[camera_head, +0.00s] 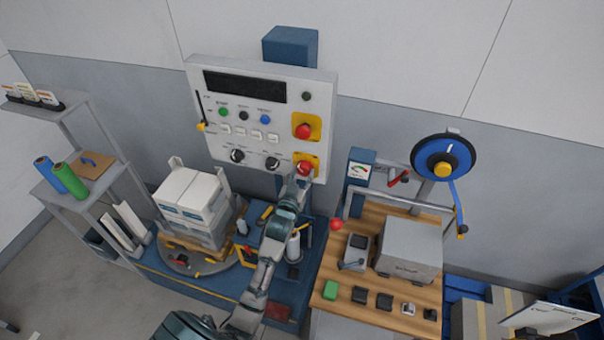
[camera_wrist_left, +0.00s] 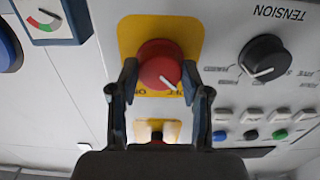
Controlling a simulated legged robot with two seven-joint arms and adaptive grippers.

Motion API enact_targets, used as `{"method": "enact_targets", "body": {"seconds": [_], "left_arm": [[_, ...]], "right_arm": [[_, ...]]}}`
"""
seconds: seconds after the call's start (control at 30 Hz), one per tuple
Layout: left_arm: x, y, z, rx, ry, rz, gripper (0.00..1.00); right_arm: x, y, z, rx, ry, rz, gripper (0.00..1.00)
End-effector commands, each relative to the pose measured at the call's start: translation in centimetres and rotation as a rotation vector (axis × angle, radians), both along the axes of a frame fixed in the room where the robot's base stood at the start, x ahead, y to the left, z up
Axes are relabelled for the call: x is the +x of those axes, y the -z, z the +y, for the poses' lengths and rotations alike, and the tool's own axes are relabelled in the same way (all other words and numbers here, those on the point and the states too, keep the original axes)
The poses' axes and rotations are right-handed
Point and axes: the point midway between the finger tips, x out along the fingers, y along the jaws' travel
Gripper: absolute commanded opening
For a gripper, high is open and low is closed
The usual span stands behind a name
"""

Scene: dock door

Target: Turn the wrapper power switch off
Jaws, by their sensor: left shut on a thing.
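The power switch is a red rotary knob on a yellow plate (camera_head: 316,162), at the lower right of the white control panel (camera_head: 245,88). In the left wrist view the red knob (camera_wrist_left: 158,62) sits between my fingers, its white mark slanting to the lower right. Small lettering beside it is partly hidden. My left gripper (camera_head: 301,175) is shut on the knob, one finger at each side; it also shows in the left wrist view (camera_wrist_left: 158,78). My right gripper is not in view.
Another red button (camera_head: 304,130) on yellow is just above the switch. A black knob (camera_head: 272,164) is left of it; the tension knob (camera_wrist_left: 264,58) shows in the wrist view. A gauge box (camera_head: 360,167) stands right. Wrapped boxes (camera_head: 193,200) and a wooden bench (camera_head: 380,285) are below.

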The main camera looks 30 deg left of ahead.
Motion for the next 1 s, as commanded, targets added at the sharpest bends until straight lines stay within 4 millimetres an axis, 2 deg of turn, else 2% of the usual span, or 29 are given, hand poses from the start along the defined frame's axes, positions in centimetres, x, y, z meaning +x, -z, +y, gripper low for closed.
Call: {"method": "enact_targets", "body": {"seconds": [0.03,0.5,0.53,0.6,0.63,1.0], "left_arm": [[-0.02,0.64,-0.07,-0.012,0.001,0.013,0.12],[-0.02,0.66,-0.05,-0.025,0.001,0.009,0.12],[-0.02,0.66,-0.04,-0.025,0.001,0.009,0.50],[-0.01,0.61,-0.04,-0.025,0.000,0.008,0.67],[-0.01,0.56,-0.03,-0.024,0.000,0.007,0.73],[-0.43,0.18,-0.08,-0.020,0.000,-0.001,0.73]], "right_arm": [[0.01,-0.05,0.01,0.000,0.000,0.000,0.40],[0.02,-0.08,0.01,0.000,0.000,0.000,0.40],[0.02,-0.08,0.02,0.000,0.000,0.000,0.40],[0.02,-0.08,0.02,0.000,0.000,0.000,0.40],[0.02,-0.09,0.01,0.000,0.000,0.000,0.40],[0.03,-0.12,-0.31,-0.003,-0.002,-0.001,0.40]]}}
